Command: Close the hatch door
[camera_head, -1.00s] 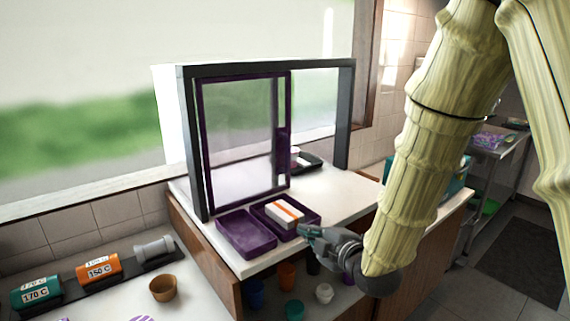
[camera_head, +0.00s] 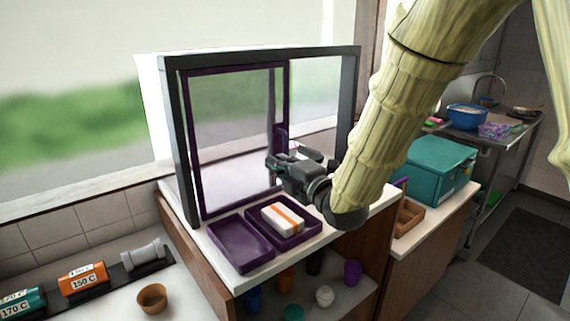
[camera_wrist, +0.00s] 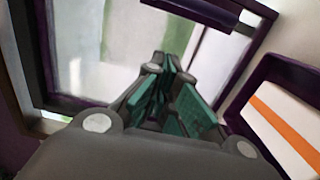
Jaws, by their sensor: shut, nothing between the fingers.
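The hatch door is a clear pane in a purple frame (camera_head: 197,150), standing in the left part of the grey hatch frame (camera_head: 262,62). The right part of the opening is uncovered. A purple handle (camera_head: 281,136) is on the door's right edge, partly hidden behind my gripper. My gripper (camera_head: 270,160) is shut and empty, in front of the door's right edge near the handle. In the wrist view, the closed fingers (camera_wrist: 165,72) point toward the door pane (camera_wrist: 115,45), with the handle (camera_wrist: 205,15) above them. I cannot tell whether they touch the door.
Two purple trays stand below the door: an empty one (camera_head: 225,246) and one (camera_head: 262,243) holding a white box with an orange stripe (camera_head: 282,217). A teal box (camera_head: 440,165) stands on the right counter. Several cups sit on the shelf underneath.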

